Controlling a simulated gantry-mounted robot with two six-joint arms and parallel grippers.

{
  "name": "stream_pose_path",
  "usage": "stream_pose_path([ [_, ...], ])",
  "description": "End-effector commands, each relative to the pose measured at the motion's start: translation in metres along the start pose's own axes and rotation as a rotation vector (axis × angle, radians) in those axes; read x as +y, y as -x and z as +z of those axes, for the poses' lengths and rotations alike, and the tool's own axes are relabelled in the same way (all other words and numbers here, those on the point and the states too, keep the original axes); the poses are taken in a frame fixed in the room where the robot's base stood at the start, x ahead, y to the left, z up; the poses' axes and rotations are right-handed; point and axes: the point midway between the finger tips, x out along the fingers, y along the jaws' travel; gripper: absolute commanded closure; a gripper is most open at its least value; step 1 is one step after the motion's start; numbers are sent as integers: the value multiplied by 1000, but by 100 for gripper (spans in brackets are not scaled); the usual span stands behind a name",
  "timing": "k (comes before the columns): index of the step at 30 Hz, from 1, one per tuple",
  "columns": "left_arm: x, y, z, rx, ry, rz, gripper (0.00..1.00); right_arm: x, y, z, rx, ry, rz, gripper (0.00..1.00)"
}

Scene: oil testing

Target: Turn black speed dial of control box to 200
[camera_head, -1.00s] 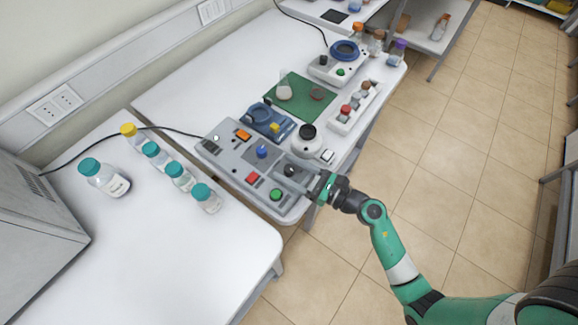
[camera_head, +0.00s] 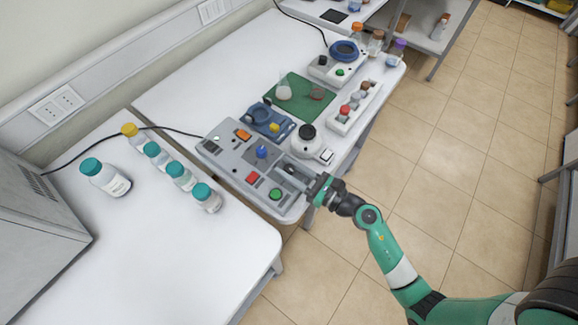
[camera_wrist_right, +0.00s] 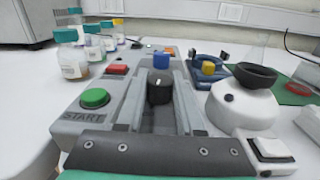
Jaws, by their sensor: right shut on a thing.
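The grey control box (camera_head: 232,165) stands on the white table, with a red button, a green START button (camera_wrist_right: 95,98), a blue knob (camera_head: 262,152) and an orange switch. The black speed dial (camera_wrist_right: 160,88) sits on its top face, with a small white mark on it. My right gripper (camera_head: 292,169) reaches over the box from the right. In the right wrist view its two grey fingers lie on either side of the black dial, shut on it. The dial's scale numbers cannot be read. My left gripper is not in view.
A white round device with a dark top (camera_head: 307,139) stands close beside my right gripper. A blue stand (camera_head: 268,122) is behind the box. Several capped bottles (camera_head: 180,176) stand to the left. A green mat (camera_head: 302,97) lies farther back.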

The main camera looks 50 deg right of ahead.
Motion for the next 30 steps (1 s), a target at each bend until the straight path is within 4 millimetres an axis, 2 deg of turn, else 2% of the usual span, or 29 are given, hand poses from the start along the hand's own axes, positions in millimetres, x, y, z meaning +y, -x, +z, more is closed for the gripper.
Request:
stream_pose_path([
  [3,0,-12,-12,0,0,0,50,4,0,4,2,-5,-82,100],
  [10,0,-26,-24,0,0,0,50,3,0,3,-5,-2,-251,100],
  [15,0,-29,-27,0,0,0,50,1,1,1,-8,0,-315,100],
  [24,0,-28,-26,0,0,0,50,0,1,0,-10,1,-324,100],
  [25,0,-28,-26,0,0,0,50,0,1,0,-10,1,-324,62],
  [30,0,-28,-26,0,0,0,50,0,1,0,-10,1,-325,34],
])
